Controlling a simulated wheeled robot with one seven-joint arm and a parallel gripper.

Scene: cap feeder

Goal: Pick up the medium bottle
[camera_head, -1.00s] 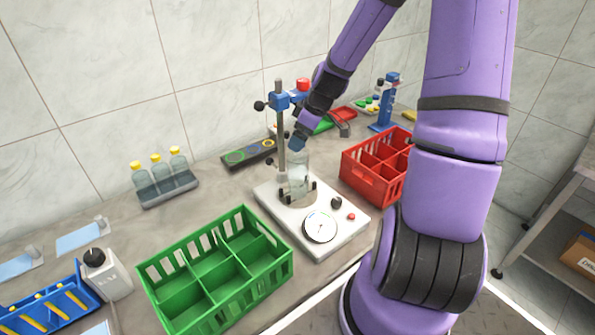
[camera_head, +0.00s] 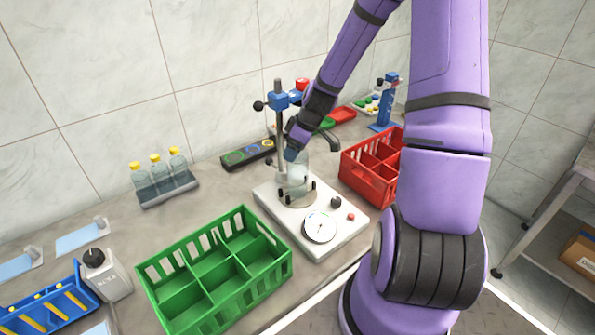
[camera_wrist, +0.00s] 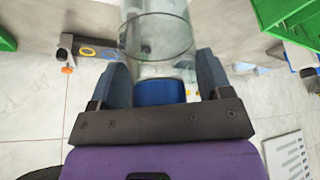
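A clear bottle (camera_head: 298,174) stands upright on the round plate of a white tester (camera_head: 262,200) with a dial. It also shows beyond my fingertips in the wrist view (camera_wrist: 157,35). My gripper (camera_head: 293,153) is at the top of this bottle, tilted down towards it. In the wrist view my gripper (camera_wrist: 163,75) has its two dark blue fingers apart, with a blue part (camera_wrist: 160,92) showing between them. I cannot tell whether the fingers touch the bottle. Several bottle sizes cannot be compared here, so I cannot tell which is the medium one.
Beside the bottle rises the tester's post with a blue clamp (camera_head: 278,101). A green crate (camera_head: 186,312) and a red crate (camera_head: 372,186) flank the tester. Yellow-capped bottles (camera_head: 157,168) stand in a grey rack (camera_head: 168,190) at the left.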

